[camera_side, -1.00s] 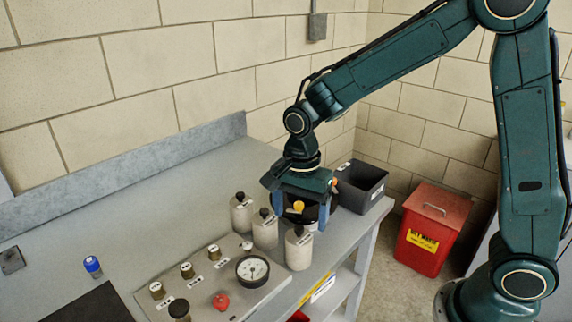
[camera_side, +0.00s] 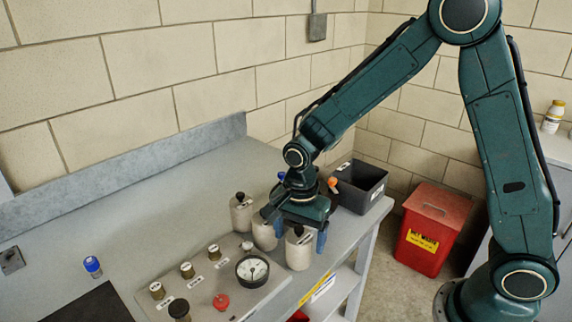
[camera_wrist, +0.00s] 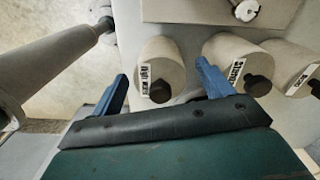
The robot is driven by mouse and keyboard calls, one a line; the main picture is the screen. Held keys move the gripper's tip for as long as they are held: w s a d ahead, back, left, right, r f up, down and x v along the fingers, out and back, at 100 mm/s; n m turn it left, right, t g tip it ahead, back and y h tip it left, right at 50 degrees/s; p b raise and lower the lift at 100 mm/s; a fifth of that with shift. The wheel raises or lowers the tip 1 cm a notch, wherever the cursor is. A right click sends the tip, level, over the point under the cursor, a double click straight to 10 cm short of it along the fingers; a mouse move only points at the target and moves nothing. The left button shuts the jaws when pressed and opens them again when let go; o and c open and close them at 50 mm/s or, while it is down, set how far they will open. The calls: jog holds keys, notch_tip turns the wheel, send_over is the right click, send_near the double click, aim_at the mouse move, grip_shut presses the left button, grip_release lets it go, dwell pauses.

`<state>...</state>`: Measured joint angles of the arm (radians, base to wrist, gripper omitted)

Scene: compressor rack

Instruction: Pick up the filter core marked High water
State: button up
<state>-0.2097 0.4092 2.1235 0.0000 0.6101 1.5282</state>
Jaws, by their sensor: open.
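The filter core labelled High water (camera_wrist: 160,62) is a pale cylinder with a dark knob. It is the left one of three similar cores in the wrist view, and appears to be the front one (camera_side: 298,252) in the side view. The other cores are the middle one (camera_wrist: 236,52) and the right one (camera_wrist: 288,62). My gripper (camera_wrist: 165,85) is open and empty. Its blue fingers lie to either side of the High water core's knob in the wrist view. In the side view my gripper (camera_side: 300,230) hangs right above and behind the front core, partly covering the middle one.
A panel with a gauge (camera_side: 252,269), several brass caps and a red knob lies left of the cores. A black bin (camera_side: 360,186) stands behind my gripper. A red waste bin (camera_side: 430,230) stands on the floor. The bench is clear at the back left.

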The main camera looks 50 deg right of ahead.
jog(key=shift+c, duration=0.2)
dwell(0.3)
jog(key=c, duration=1.2)
jog(key=shift+r, duration=0.2)
notch_tip(320, 180, up, 20)
jog(key=shift+f, duration=0.15)
